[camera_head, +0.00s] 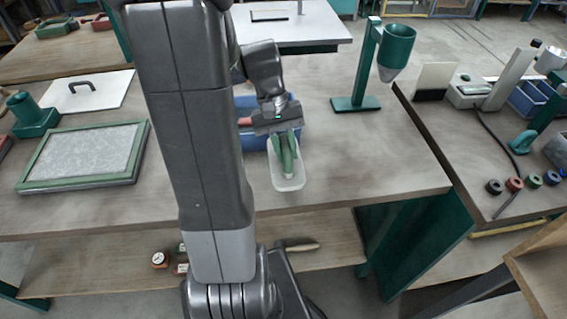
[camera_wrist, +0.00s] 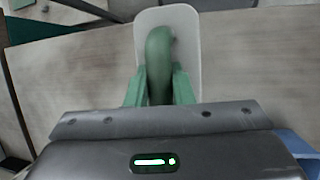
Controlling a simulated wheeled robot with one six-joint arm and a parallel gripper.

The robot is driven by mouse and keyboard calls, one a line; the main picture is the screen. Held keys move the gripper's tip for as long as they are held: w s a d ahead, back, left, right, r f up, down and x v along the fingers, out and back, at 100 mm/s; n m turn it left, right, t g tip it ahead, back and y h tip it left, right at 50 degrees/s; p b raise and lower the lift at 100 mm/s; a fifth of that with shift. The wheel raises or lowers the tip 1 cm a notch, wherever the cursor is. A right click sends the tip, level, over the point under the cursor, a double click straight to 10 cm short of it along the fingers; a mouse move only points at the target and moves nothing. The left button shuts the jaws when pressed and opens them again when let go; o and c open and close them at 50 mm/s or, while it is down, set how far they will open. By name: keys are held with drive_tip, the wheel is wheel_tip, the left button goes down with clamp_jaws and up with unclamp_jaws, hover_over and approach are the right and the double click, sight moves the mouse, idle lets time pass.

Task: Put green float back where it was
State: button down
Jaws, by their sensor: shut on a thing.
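The green float (camera_head: 289,180) has a pale, rounded rectangular plate and a green handle. In the head view it is just in front of a blue bin, over the near part of the table; I cannot tell whether it touches the tabletop. In the wrist view the float (camera_wrist: 189,48) extends away from my gripper, with its curved handle between the fingers. My gripper (camera_head: 287,150) points down and is shut on the handle; its green fingers also show in the wrist view (camera_wrist: 158,88). The fingers and wrist hide part of the handle and plate.
The blue bin (camera_head: 252,137) stands behind the float, partly hidden by my arm. A green stand with a funnel cup (camera_head: 396,48) is to the right. A green-framed screen (camera_head: 85,155) lies at left. The tabletop (camera_head: 385,160) right of the float is clear.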

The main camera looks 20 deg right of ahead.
drive_tip(key=shift+f, duration=2.85)
drive_tip(key=shift+f, duration=0.15)
drive_tip(key=c, duration=1.3)
unclamp_jaws()
drive_tip(key=shift+o, duration=0.2)
drive_tip(key=v, duration=1.2)
